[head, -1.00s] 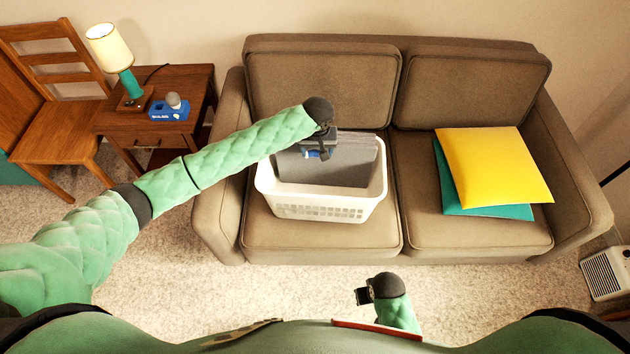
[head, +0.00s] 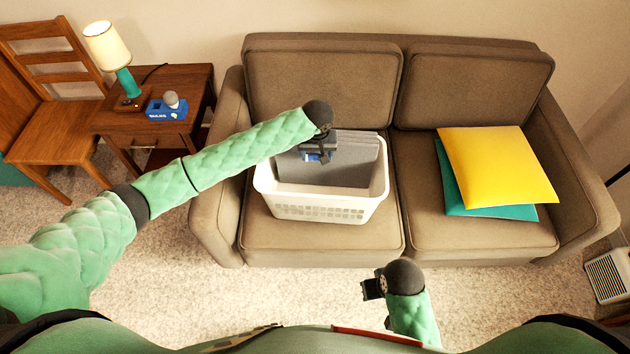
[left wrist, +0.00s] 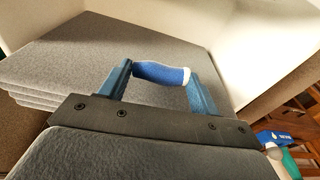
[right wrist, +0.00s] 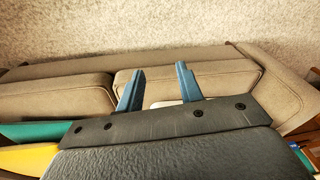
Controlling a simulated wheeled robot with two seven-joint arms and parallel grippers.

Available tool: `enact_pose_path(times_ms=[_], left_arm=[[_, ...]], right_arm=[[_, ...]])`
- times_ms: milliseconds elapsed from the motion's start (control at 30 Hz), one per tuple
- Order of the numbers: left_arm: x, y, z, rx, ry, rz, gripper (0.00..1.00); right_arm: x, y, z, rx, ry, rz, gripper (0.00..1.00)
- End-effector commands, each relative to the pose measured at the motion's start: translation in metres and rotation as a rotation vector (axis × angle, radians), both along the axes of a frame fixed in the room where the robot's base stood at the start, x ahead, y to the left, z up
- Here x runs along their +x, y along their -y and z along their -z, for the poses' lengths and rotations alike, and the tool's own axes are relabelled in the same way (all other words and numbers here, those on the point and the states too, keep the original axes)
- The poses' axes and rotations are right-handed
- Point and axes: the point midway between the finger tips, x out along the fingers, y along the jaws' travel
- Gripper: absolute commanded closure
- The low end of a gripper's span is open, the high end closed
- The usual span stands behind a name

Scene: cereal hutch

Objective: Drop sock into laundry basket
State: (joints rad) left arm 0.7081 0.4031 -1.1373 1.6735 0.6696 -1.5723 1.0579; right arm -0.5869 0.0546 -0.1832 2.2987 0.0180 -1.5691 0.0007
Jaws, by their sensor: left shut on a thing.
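The white laundry basket (head: 318,208) stands on the left seat of the sofa. A grey folded stack (head: 355,160) fills much of it and also shows in the left wrist view (left wrist: 110,45). My left gripper (head: 316,156) is over the basket's upper left part. It is shut on the blue sock with a white end (left wrist: 160,73), held crosswise between its fingers above the grey stack. In the head view the gripper mostly hides the sock. My right gripper (head: 372,287) is in front of the sofa. Its fingers (right wrist: 158,88) are apart, with nothing between them.
The brown sofa (head: 475,90) holds a yellow cushion (head: 497,165) on a teal one (head: 520,212) at the right. A side table (head: 190,85) with a lamp (head: 108,45) and a blue item (head: 165,112) stands left, beside a wooden chair (head: 50,125). Carpet in front is clear.

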Motion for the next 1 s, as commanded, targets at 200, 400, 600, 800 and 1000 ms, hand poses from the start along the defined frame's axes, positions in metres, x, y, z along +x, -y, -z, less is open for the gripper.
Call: enact_pose_path(times_ms=[200, 400, 600, 800, 1000], left_arm=[[0.0, 0.0, 0.007, 0.0, 0.0, 0.0, 0.59], [0.0, 0.0, 0.01, 0.0, 0.0, 0.0, 0.59], [0.0, 0.0, 0.012, 0.0, 0.0, 0.0, 0.59], [0.0, 0.0, 0.012, 0.0, 0.0, 0.0, 0.59], [0.0, 0.0, 0.012, 0.0, 0.0, 0.0, 0.33]], right_arm=[[-0.006, 0.001, -0.025, 0.004, 0.003, 0.001, 0.64], [-0.012, 0.002, -0.045, 0.007, 0.004, 0.001, 0.64], [-0.016, 0.003, -0.058, 0.009, 0.003, 0.001, 0.64], [-0.017, 0.003, -0.062, 0.009, 0.003, 0.001, 0.64], [-0.018, 0.003, -0.061, 0.011, 0.002, 0.002, 0.64]])
